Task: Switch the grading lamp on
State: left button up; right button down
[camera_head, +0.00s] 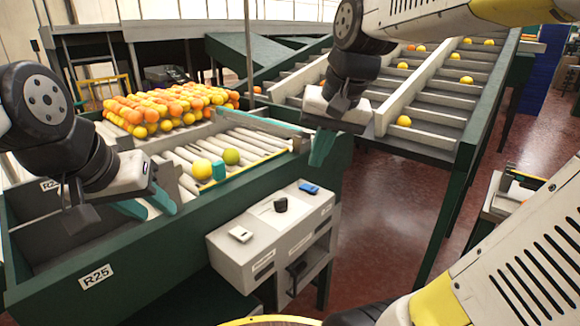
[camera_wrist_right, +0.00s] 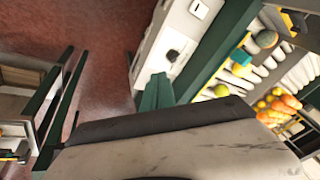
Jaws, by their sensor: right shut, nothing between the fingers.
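A pale control box (camera_head: 262,226) is fixed to the green bench side. On its top are a white rocker switch (camera_head: 240,234), a black knob (camera_head: 281,204) and a blue piece (camera_head: 309,188). The wrist view also shows the white switch (camera_wrist_right: 199,9) and black knob (camera_wrist_right: 172,55). I cannot tell which control belongs to the lamp; no lamp is clearly seen. My right gripper (camera_head: 322,148) is shut and empty, above and beyond the box's far right end, apart from the controls. My left gripper (camera_head: 148,204) appears open and empty over the bench at left.
A yellow fruit (camera_head: 202,169), a greenish fruit (camera_head: 231,156) and a teal block (camera_head: 218,170) are on the rollers. Many oranges and yellow fruits (camera_head: 165,106) lie behind. A stepped conveyor (camera_head: 430,95) stands at back right. Red floor (camera_head: 385,210) is clear right of the box.

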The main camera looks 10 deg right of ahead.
jog(key=w+d+m+g+h, duration=0.1)
jog(key=w+d+m+g, duration=0.2)
jog(key=w, duration=0.6)
jog(key=m+g+h, duration=0.2)
jog(key=m, duration=0.3)
send_near(314, 189)
jog(key=f, duration=0.7)
jog(key=shift+s+d, duration=0.2)
jog(key=shift+d, duration=0.2)
